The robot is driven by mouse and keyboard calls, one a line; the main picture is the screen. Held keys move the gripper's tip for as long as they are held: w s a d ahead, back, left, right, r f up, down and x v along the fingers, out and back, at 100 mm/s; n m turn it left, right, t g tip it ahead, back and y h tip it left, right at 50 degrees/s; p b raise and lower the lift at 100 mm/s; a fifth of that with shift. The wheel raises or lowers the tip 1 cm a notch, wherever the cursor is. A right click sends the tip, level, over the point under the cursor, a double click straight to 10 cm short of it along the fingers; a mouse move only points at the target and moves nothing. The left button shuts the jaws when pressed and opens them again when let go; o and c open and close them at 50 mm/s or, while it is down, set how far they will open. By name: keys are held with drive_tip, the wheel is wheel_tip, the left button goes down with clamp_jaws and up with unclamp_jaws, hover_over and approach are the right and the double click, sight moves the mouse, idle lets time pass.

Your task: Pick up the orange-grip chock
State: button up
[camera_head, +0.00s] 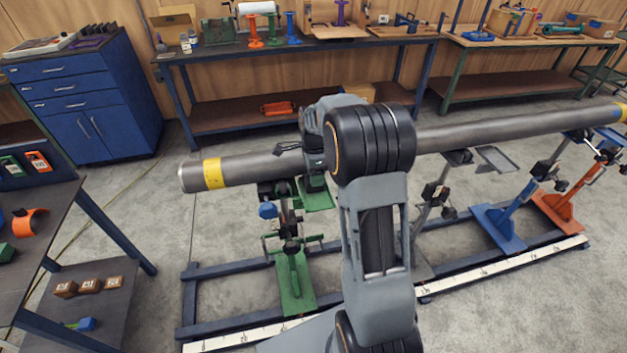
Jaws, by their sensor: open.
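I cannot clearly make out an orange-grip chock. A small orange piece with a pale label (38,161) sits on the left bench, beside a similar green one (11,167). Nearer on that bench lies a curved orange piece (28,222). I cannot tell whether either orange piece is the chock. My gripper (314,178) is open, small and dark, at the left part of the grey pipe (250,166), above the green stand (293,280). Its fingertips are hard to see, and I cannot tell whether it touches the pipe. Both orange pieces are well to its left.
The pipe rests on several stands over a blue floor frame (188,300). Three brown blocks (90,286) and a blue piece (86,324) lie on the left bench's lower shelf. A blue cabinet (85,95) and workbenches (300,45) line the wall.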

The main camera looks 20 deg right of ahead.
drive_tip(key=shift+c, duration=0.3)
clamp_jaws()
drive_tip(key=shift+r, duration=0.1)
